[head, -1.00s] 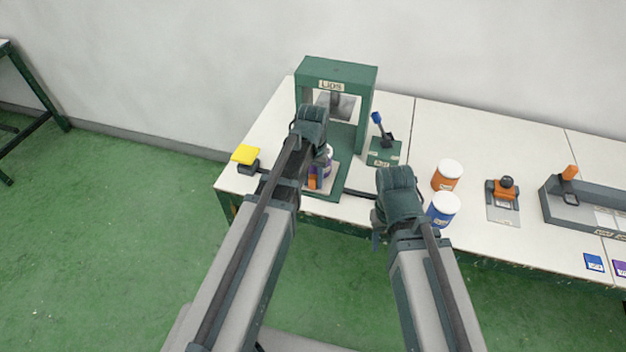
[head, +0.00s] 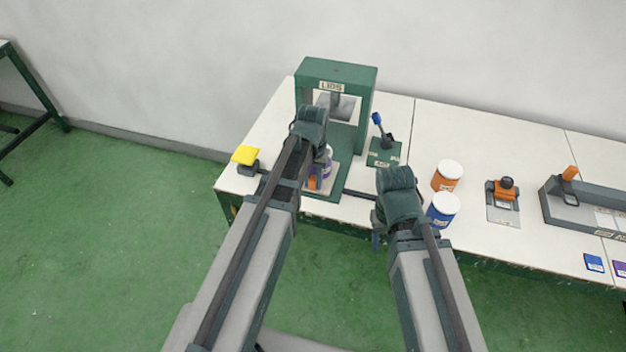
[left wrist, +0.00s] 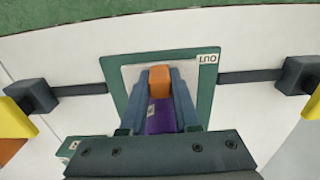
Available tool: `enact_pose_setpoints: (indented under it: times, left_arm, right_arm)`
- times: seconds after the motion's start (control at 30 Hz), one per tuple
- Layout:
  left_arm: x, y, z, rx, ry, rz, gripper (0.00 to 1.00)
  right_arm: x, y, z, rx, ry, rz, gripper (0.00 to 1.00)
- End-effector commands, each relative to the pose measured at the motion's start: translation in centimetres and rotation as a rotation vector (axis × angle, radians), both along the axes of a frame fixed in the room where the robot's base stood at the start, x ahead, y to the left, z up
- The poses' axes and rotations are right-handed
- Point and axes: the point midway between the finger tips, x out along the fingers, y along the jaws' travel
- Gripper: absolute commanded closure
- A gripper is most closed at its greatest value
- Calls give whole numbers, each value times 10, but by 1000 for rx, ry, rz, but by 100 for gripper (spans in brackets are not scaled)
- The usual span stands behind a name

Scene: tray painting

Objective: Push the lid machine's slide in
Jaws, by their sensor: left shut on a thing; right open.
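The lid machine (head: 368,85) is a green frame with a LIDS sign, standing at the back left of the table. Its slide (left wrist: 131,75) is a pale plate in a green base, beside an OUT label. My left gripper (left wrist: 162,80) is shut on the slide's orange handle (left wrist: 160,74), with a finger on either side. A purple thing (left wrist: 160,118) shows between the fingers; in the head view a white and purple container (head: 328,160) is partly hidden by my left wrist. My right gripper (head: 378,240) is open near the table's front edge, its fingertips mostly hidden.
A yellow-topped button (head: 245,155) stands left of the machine. A blue-knobbed lever box (head: 385,152) stands right of it. White jars with orange (head: 446,176) and blue (head: 442,210) bands stand close to my right gripper. A grey bench unit (head: 590,210) is farther right.

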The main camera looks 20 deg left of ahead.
Motion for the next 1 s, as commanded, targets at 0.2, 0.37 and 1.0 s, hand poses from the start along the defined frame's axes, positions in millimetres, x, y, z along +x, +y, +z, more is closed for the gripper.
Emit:
enact_pose_setpoints:
  times: [0.2, 0.37, 1.0]
  left_arm:
    - [0, 0, 0, 0, 0, 0, 100]
    - [0, 0, 0, 0, 0, 0, 100]
    - [103, -3, 0, 0, 0, 0, 100]
  right_arm:
    - [0, 0, 0, 0, 0, 0, 50]
    - [0, 0, 0, 0, 0, 0, 50]
    - [0, 0, 0, 0, 0, 0, 50]
